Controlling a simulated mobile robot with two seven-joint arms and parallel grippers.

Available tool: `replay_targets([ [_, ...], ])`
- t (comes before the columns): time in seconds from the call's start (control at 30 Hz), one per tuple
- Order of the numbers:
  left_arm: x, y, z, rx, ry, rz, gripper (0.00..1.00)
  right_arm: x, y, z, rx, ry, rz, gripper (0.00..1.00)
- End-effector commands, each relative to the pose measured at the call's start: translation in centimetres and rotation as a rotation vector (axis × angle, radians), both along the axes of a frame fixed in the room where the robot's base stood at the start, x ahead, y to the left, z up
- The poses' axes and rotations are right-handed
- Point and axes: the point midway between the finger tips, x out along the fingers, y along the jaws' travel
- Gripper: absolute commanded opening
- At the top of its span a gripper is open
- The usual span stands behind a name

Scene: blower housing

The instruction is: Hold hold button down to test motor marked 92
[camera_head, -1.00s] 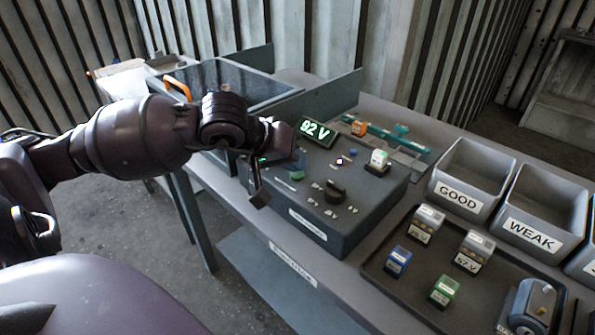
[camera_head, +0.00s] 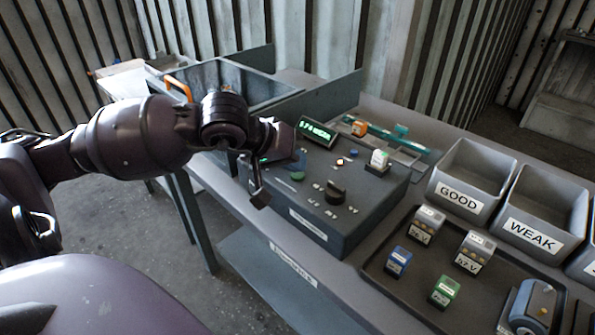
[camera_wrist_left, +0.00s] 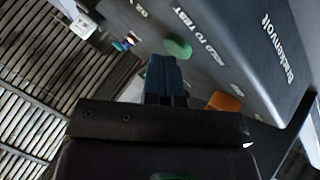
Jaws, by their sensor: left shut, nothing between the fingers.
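The grey tester box (camera_head: 310,215) stands on the bench. Its green button (camera_head: 297,176) is at the left of its top. In the left wrist view the green button (camera_wrist_left: 177,48) lies beside the "HOLD TO TEST" lettering. My left gripper (camera_head: 297,160) is shut and empty, low over the panel by the button. In the wrist view its fingertips (camera_wrist_left: 164,66) reach the button's near edge; I cannot tell whether they touch it. The display (camera_head: 317,131) shows small green characters. My right gripper is not in view.
A black knob (camera_head: 335,191) is on the panel, with an orange-lit lamp (camera_head: 340,161) behind it. The tray (camera_head: 375,285) holds several motors. The GOOD bin (camera_head: 441,183) and WEAK bin (camera_head: 512,216) stand behind it.

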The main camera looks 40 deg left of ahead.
Motion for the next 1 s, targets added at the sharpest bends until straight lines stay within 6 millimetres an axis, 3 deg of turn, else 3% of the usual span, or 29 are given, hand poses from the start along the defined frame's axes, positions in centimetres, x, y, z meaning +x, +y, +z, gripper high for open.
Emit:
replay_targets([
  [1.0,-0.01,0.00,-0.03,0.001,0.001,0.000,0.00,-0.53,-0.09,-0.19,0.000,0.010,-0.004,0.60],
])
